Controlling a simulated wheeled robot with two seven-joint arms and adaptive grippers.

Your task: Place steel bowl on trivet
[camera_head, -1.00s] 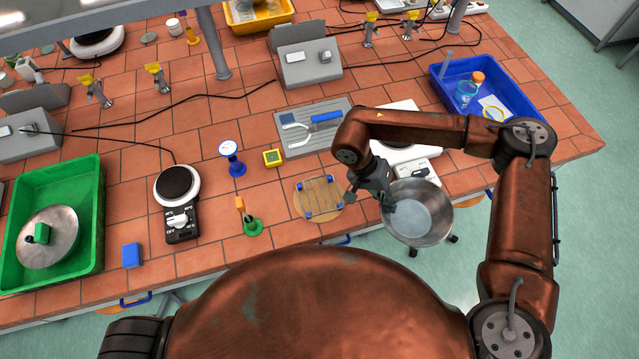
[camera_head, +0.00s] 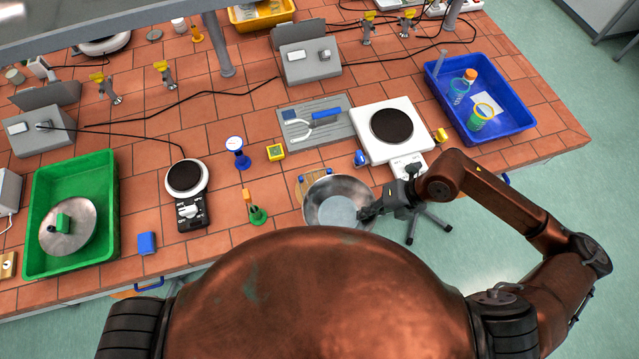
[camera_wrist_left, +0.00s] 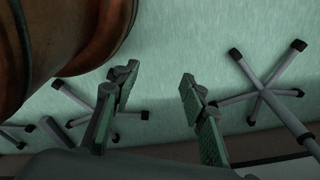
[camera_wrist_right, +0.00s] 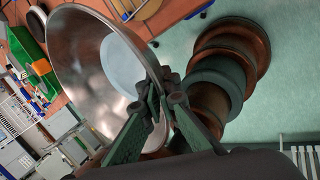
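The steel bowl (camera_head: 332,208) is at the front edge of the bench, over the round wooden trivet with blue parts (camera_head: 303,186). The bowl hides most of the trivet; only its far and left edge shows. I cannot tell whether the bowl touches it. My right gripper (camera_head: 370,212) is shut on the right side of the bowl's rim. In the right wrist view the fingers (camera_wrist_right: 160,95) pinch the rim, and the bowl (camera_wrist_right: 90,55) looks empty. My left gripper (camera_wrist_left: 157,82) is open and empty above the floor, seen only in the left wrist view.
A hot plate (camera_head: 392,127) stands behind and right, with a blue tray (camera_head: 515,125) beyond. A green-based stand (camera_head: 257,214) is left of the bowl. A green tray (camera_head: 110,180) is far left.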

